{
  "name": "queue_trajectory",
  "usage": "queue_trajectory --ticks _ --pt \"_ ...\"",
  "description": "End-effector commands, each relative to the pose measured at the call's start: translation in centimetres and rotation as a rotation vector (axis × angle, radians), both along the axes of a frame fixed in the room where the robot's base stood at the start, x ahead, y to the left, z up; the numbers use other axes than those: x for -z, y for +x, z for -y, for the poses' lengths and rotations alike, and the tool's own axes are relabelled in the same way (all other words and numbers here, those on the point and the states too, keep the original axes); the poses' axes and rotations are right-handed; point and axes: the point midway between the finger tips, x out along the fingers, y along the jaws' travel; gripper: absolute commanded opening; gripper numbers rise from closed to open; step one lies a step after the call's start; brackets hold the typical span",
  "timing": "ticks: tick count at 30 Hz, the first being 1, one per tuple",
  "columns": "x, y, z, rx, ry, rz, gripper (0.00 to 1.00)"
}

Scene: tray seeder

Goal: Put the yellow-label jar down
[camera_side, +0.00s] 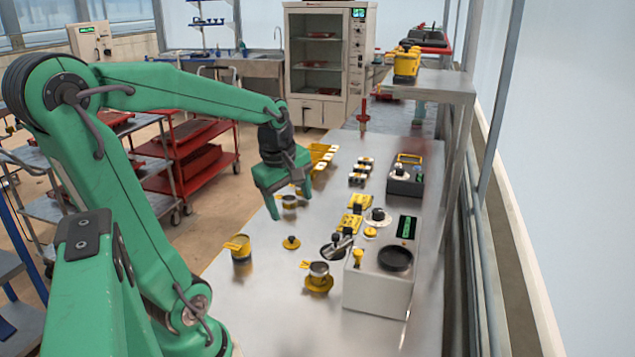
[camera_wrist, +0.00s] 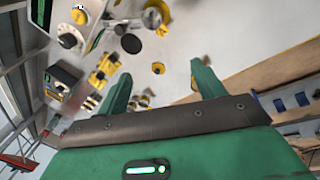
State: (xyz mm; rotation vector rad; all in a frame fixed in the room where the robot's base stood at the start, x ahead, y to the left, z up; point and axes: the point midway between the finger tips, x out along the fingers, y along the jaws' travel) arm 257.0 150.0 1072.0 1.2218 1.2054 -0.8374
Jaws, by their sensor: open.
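My gripper (camera_side: 291,205) is open, and its two green fingers point down over the bench. In the wrist view the space between the fingertips (camera_wrist: 160,80) holds no jar. A small metal jar with a yellow tag (camera_side: 289,202) shows by the fingers in the side view; I cannot tell whether they touch it. Another jar with a yellow tag (camera_side: 241,250) stands upright on the bench at the front left. A third metal jar (camera_side: 318,272) stands on a yellow round base. I cannot tell which one is the yellow-label jar.
A small yellow knobbed disc (camera_side: 291,243) lies on the metal bench (camera_side: 262,300). A white device with a dark round plate (camera_side: 395,258) stands at the right, with a dark-fronted box (camera_side: 405,178) behind it. Yellow bins (camera_side: 321,153) sit beyond my gripper. The front left bench is mostly clear.

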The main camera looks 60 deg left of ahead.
Motion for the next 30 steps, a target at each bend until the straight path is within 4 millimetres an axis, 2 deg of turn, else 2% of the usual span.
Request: queue_trajectory --ticks 1,6,18,24,30 --pt "-0.4 0.1 1.3 0.108 0.025 0.007 0.68" --pt "-1.2 0.0 4.7 0.467 0.114 0.021 0.68" --pt "-2.4 -1.8 12.0 1.284 0.366 0.064 0.68" --pt "-2.7 -2.8 14.3 1.574 0.480 0.083 0.68" --pt "-2.7 -3.3 15.0 1.688 0.527 0.089 0.68"
